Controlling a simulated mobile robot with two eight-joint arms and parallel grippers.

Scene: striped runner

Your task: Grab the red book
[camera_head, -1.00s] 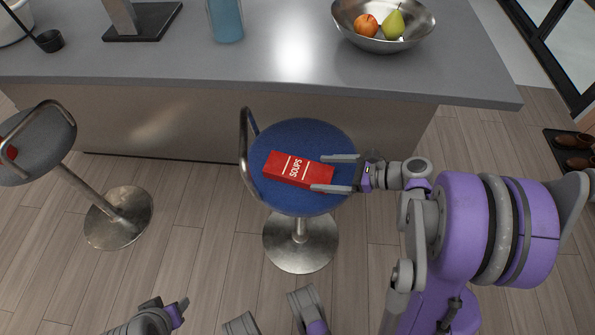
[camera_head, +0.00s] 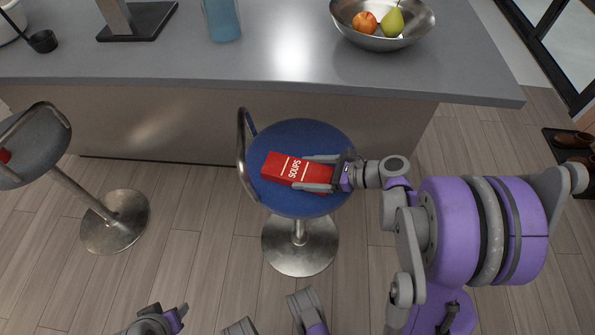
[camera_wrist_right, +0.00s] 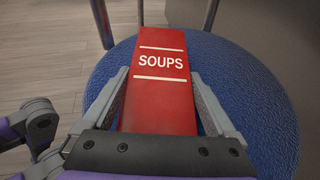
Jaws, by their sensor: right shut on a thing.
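The red book (camera_head: 290,169), with "SOUPS" on its spine, lies on the blue seat of the middle stool (camera_head: 300,134). My right gripper (camera_head: 318,173) comes in from the right with its fingers along both sides of the book, shut on it. In the right wrist view the red book (camera_wrist_right: 162,85) sits between the two fingers (camera_wrist_right: 160,100), over the blue seat (camera_wrist_right: 255,90). My left gripper (camera_head: 182,311) is at the bottom edge, far from the book; whether it is open or shut does not show clearly.
A grey counter (camera_head: 290,88) runs behind the stool, with a metal fruit bowl (camera_head: 350,38), a blue container (camera_head: 222,22) and a dark stand (camera_head: 140,25). The stool's metal backrest (camera_head: 241,150) rises left of the book. Another stool (camera_head: 40,140) stands left. Floor between the stools is clear.

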